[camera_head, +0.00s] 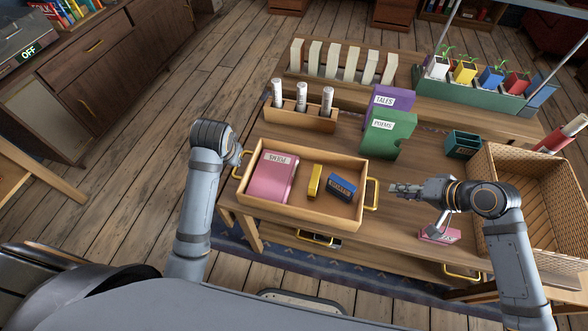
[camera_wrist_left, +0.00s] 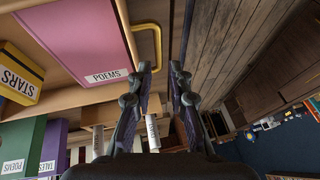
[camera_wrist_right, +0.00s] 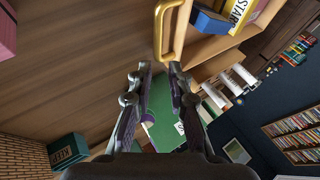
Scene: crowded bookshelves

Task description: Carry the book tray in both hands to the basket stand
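The wooden book tray (camera_head: 300,216) sits on the low table and holds a pink book (camera_head: 270,178), a yellow book (camera_head: 315,181) and a blue book (camera_head: 341,187). It has yellow handles at both ends. My left gripper (camera_head: 240,158) is open beside the left handle, partly hidden by my arm; in the left wrist view that handle (camera_wrist_left: 153,45) lies ahead and left of the fingers. My right gripper (camera_head: 392,188) is open, just right of the right handle (camera_head: 373,192); in the right wrist view the handle (camera_wrist_right: 163,35) is ahead of the fingertips. A wicker basket (camera_head: 500,215) is at the right; its support is mostly hidden.
Behind the tray stand a rack of white rolls (camera_head: 300,118), purple (camera_head: 388,99) and green (camera_head: 385,132) books and a dark green box (camera_head: 462,144). Wooden floor at the left is clear.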

